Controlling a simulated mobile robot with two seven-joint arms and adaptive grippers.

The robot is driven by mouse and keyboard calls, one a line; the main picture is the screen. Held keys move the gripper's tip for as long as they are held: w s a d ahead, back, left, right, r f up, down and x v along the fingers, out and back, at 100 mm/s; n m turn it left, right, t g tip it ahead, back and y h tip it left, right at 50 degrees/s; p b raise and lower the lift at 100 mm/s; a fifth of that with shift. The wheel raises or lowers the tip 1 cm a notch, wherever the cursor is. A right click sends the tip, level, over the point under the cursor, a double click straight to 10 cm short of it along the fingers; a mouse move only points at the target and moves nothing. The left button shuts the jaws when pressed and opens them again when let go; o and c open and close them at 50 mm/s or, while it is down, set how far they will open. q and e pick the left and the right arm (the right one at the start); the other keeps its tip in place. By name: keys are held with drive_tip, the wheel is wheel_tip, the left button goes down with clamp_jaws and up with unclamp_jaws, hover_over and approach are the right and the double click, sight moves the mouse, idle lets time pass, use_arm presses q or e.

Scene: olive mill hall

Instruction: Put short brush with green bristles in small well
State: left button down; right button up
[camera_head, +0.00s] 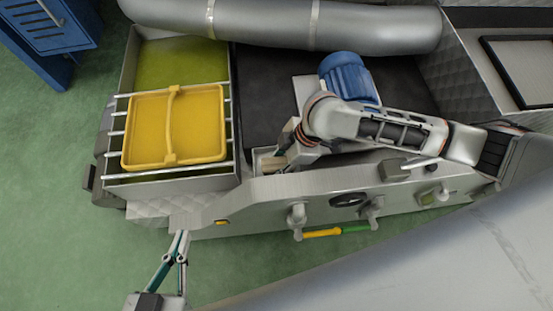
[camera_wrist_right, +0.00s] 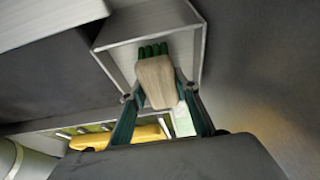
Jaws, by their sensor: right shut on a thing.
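The short brush, a beige block with green bristles (camera_wrist_right: 155,70), is held between the fingers of my right gripper (camera_wrist_right: 165,100) in the right wrist view. Its bristles point away from my gripper, towards the inside of an open metal box, the small well (camera_wrist_right: 118,60). Whether it touches the well is unclear. In the head view my right gripper (camera_head: 283,146) is over the small well (camera_head: 262,161), just right of the yellow tray; the brush is mostly hidden there. My left gripper (camera_head: 182,236) is empty at lower left, its fingertips close together.
A yellow tray (camera_head: 175,158) with a handle rests on rails over a large steel basin (camera_head: 150,181). A blue motor (camera_head: 345,78) stands behind my right arm. A thick silver pipe (camera_head: 270,22) crosses the back.

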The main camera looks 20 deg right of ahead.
drive_tip(key=shift+w+r, duration=0.1)
drive_tip(key=shift+r, duration=0.1)
drive_tip(key=shift+f, duration=0.15)
drive_tip(key=o, duration=1)
